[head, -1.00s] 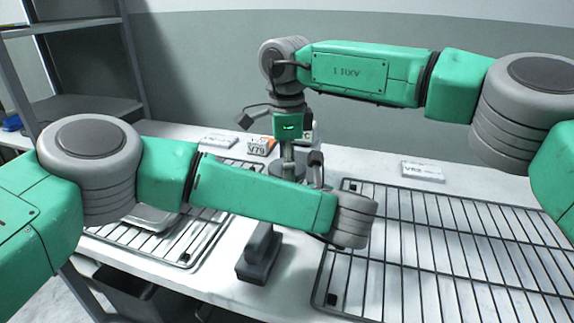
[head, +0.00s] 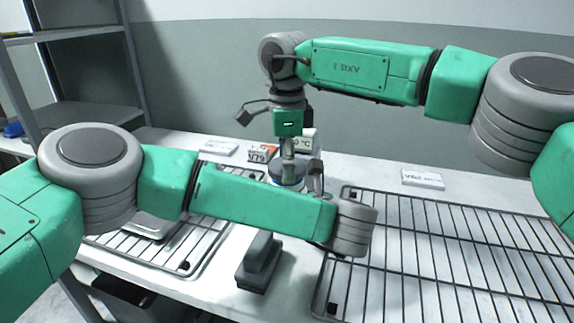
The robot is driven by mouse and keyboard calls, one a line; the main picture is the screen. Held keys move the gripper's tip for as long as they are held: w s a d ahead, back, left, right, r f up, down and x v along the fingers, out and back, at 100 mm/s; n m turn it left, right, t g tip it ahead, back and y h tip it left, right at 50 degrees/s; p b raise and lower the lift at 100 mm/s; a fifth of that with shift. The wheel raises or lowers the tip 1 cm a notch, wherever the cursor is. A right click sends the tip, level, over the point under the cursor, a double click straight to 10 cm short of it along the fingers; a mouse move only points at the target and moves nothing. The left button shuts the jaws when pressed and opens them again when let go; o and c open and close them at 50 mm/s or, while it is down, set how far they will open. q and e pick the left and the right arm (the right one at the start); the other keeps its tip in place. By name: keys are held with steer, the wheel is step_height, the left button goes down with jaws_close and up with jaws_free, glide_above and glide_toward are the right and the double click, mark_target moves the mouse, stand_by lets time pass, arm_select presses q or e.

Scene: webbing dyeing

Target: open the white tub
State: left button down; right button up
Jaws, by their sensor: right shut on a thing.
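My right gripper (head: 289,168) points down at the back middle of the table and is shut on what looks like the white tub's lid. The tub itself is mostly hidden behind my left forearm. A small blue and pale patch (head: 287,184), perhaps part of the tub, shows just above that forearm. I cannot tell how far the lid is from the tub. My left arm crosses in front from the left. Its gripper is hidden beyond the wrist.
A wire rack (head: 425,270) covers the right of the table and a smaller rack (head: 205,245) lies at the left. A grey block with a handle (head: 260,264) stands between them. Labels, a small display (head: 301,142) and a white card (head: 423,179) sit at the back.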

steer(key=shift+r, duration=2)
arm_select(q)
steer(key=shift+c, duration=0.3)
jaws_free()
steer(key=v, duration=1.1)
steer(key=shift+s+d, duration=0.25)
steer(key=shift+d, duration=0.05)
